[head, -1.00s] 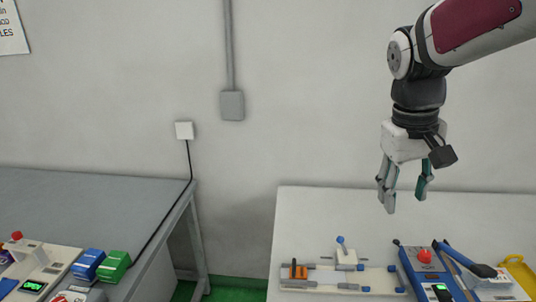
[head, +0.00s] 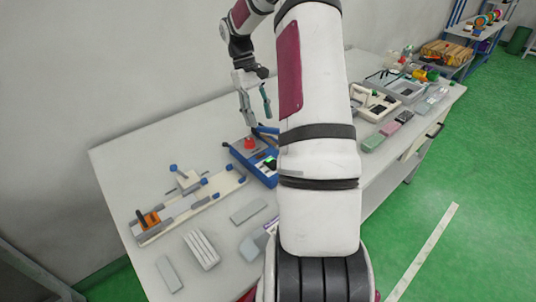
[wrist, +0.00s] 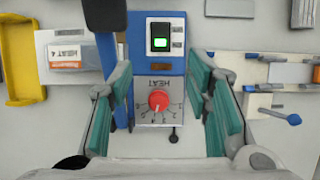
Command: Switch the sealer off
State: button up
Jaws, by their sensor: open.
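The sealer (head: 240,153) is a blue machine on the white table, with a red knob (head: 249,143) on its panel. In the wrist view the sealer (wrist: 141,72) lies below my gripper. Its red round knob (wrist: 158,101) sits on a dial plate marked HEAT, and a green-lit display (wrist: 161,43) shows above it. A small black lever (wrist: 174,134) sticks out by the dial plate. My gripper (head: 255,107) is open and empty above the sealer. In the wrist view its teal-padded fingers (wrist: 161,84) stand either side of the knob, with no contact visible.
A rail fixture (head: 190,203) with blue clamps lies left of the sealer. Several grey blocks (head: 201,250) lie in front. A framed tray (head: 376,103) and bins stand to the right. A yellow holder (wrist: 17,60) is beside the sealer. My arm hides part of the table.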

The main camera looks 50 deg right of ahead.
aim_at(272, 161)
jog(key=p+x, duration=0.2)
jog(key=x, duration=1.1)
jog(key=shift+s+a+f, duration=0.1)
jog(key=shift+s, duration=0.05)
grip_shut()
